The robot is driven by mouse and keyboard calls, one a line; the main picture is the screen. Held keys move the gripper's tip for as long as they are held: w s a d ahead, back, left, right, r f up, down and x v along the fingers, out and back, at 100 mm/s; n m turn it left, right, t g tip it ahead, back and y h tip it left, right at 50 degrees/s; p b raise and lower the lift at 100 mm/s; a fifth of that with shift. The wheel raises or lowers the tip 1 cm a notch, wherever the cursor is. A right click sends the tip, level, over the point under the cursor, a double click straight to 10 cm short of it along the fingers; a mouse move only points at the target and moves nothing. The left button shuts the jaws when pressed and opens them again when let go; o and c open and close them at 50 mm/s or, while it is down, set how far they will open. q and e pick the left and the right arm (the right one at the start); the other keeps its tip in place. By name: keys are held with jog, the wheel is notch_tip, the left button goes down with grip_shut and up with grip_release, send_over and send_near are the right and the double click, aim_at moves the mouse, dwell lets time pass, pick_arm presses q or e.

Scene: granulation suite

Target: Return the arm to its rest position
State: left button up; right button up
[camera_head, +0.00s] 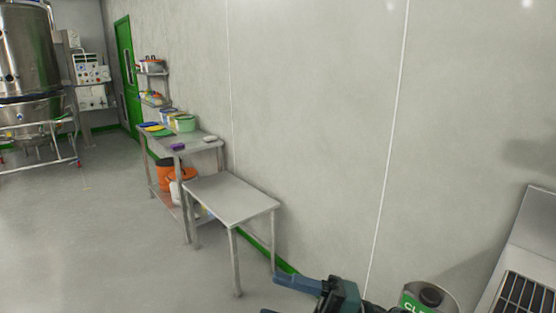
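Part of my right arm and gripper (300,287) shows at the bottom edge, right of centre. A blue-grey part points left from a black and teal body. A small dark tip shows lower left of it, cut off by the frame, so I cannot tell how far apart the fingers are. I see nothing held in the visible part. My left gripper is not in view.
A round container with a green label (428,298) stands right of the gripper. A steel unit with a dark grille (525,292) is at the right edge. A bare low steel table (232,198) and a loaded bench (198,146) stand along the wall.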

jog(key=d+f+m+t+h, duration=0.4)
jog(key=f+m+t+h, duration=0.25)
jog(key=m, duration=0.55)
jog(key=d+f+m+t+h, duration=0.5)
jog(key=f+m+t+h, duration=0.15)
jog(key=m, duration=0.45)
jog(key=s+d+f+m+g+h, duration=0.2)
jog(key=s+f+m, duration=0.1)
jog(key=s+f, duration=0.3)
jog(key=s+d+f+m+g+h, duration=0.2)
jog(key=s+f+m+g, duration=0.1)
jog(key=s+f, duration=0.3)
jog(key=shift+d+f+m+p, duration=0.25)
jog(key=shift+f+p, duration=0.2)
jog(key=shift+f, duration=0.45)
